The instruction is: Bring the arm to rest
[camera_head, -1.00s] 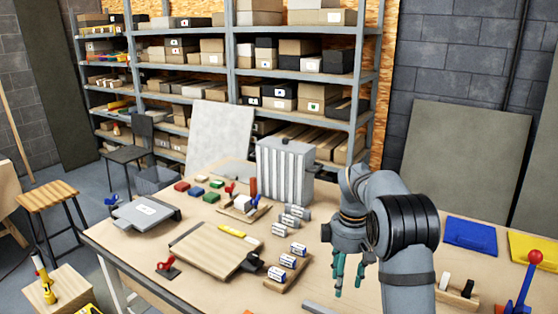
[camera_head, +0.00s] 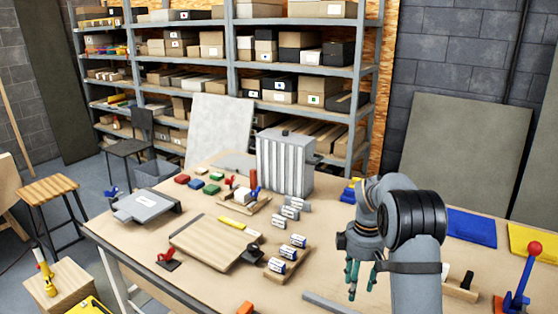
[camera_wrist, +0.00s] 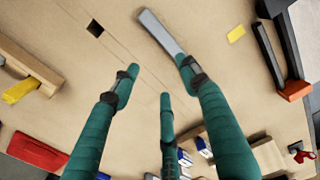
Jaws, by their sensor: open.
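My gripper (camera_head: 356,285) hangs from my arm over the right half of the workbench (camera_head: 225,278) in the head view. Its green fingers point down. In the wrist view the fingers of my gripper (camera_wrist: 158,85) are spread apart with nothing between them. Bare tabletop (camera_wrist: 150,70) shows below them. Near one fingertip in the wrist view lies a grey metal bar (camera_wrist: 158,30); it looks to be on the tabletop below, not held.
Blue (camera_head: 470,228) and yellow (camera_head: 530,242) panels and a red-knobbed lever (camera_head: 528,270) lie to the right. The bench's front middle is fairly clear.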

